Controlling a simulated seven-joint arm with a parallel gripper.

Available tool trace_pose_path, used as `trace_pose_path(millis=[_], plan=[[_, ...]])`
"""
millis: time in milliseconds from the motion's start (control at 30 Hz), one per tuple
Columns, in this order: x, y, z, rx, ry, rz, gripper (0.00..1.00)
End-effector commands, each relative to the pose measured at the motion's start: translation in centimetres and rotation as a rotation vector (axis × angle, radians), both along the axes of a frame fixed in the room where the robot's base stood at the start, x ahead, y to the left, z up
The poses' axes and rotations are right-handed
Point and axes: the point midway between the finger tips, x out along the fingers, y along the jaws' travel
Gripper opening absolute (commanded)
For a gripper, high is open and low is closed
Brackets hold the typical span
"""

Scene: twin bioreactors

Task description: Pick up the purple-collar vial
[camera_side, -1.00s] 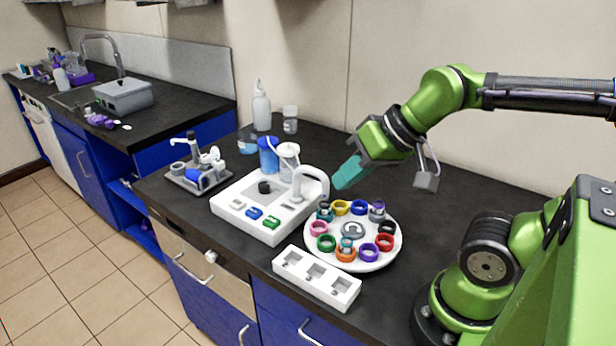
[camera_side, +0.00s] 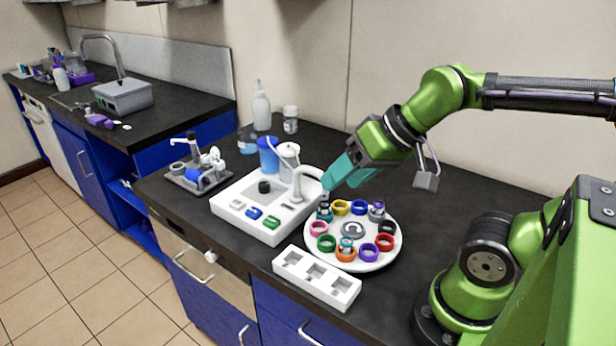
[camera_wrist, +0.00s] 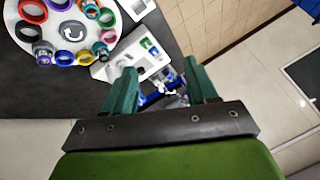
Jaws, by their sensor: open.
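A round white carousel (camera_side: 312,248) holds coloured ring collars and a few small vials. One vial (camera_side: 324,209) stands in a teal ring at the back left, below my fingertips. A third vial (camera_side: 346,244) stands in the orange ring at the front. My gripper (camera_side: 340,184) is open and empty, tilted down above the carousel's back left edge. Its teal fingers also show in the wrist view (camera_wrist: 159,70).
A white device (camera_side: 232,218) with coloured buttons and a curved spout (camera_side: 312,178) stands close left of my fingers. A white three-slot block (camera_side: 318,290) lies in front. A blue cup (camera_side: 268,156) and bottles are behind. Dark counter right of the carousel is clear.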

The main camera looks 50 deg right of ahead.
Motion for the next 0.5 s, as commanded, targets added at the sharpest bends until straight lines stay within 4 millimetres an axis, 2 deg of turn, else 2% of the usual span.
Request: trace_pose_path(millis=[167, 267, 367, 400, 500], plan=[[0.3, -0.8, -0.6, 0.003, 0.028, -0.031, 0.57], [1.6, -3.0, -1.1, 0.012, 0.088, -0.113, 0.57], [3.0, -6.9, -1.7, 0.103, 0.219, -0.37, 0.57], [3.4, -8.8, -2.0, 0.159, 0.281, -0.522, 0.57], [3.7, -12.7, -2.5, 0.286, 0.401, -0.895, 0.57]])
